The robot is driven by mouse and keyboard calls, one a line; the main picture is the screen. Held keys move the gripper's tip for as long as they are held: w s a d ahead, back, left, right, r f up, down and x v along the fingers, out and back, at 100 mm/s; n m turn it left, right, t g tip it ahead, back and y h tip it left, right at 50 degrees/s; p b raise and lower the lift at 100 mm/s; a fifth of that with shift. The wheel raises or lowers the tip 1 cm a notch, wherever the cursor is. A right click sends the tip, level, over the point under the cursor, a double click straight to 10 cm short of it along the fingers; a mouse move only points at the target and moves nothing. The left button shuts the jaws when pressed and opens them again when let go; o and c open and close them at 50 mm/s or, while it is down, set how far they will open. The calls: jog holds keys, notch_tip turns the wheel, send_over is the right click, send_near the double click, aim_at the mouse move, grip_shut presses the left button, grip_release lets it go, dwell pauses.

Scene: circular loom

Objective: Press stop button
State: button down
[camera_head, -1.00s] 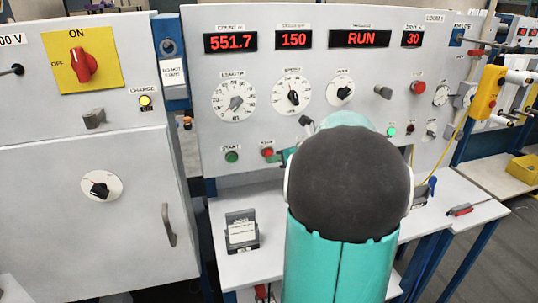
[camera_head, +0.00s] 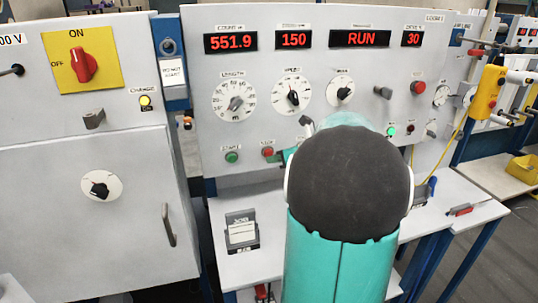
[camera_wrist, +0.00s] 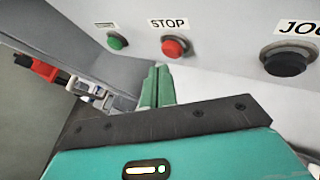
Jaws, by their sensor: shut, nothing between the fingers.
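The red stop button (camera_wrist: 174,46) sits on the grey panel under a STOP label in the wrist view. It also shows in the head view (camera_head: 267,152), right of the green start button (camera_head: 232,157). My gripper (camera_wrist: 158,68) is shut and empty, its teal fingers pointing at the panel. In the wrist view the fingertips appear just below and slightly left of the stop button; I cannot tell the exact distance. In the head view my arm hides most of the gripper. The display (camera_head: 361,39) reads RUN.
A black jog button (camera_wrist: 289,58) is right of the stop button. Dials (camera_head: 293,96) and another red button (camera_head: 418,88) are higher on the panel. A white shelf (camera_head: 265,270) with a small card holder (camera_head: 241,232) lies below. A grey cabinet (camera_head: 135,215) stands left.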

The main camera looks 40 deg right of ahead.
dwell(0.6)
jog(key=shift+w+d, duration=0.25)
jog(key=shift+w, duration=0.1)
jog(key=shift+w+d, duration=0.2)
jog(key=shift+w, duration=0.25)
dwell(0.6)
dwell(0.3)
jog(key=shift+s+a, duration=0.45)
jog(key=shift+s, duration=0.35)
jog(key=shift+s+a, duration=0.4)
jog(key=shift+s, duration=0.35)
jog(key=shift+s+a, duration=0.4)
jog(key=shift+s, duration=0.3)
jog(key=shift+s+a, duration=0.4)
jog(key=shift+s, duration=0.35)
dwell(0.4)
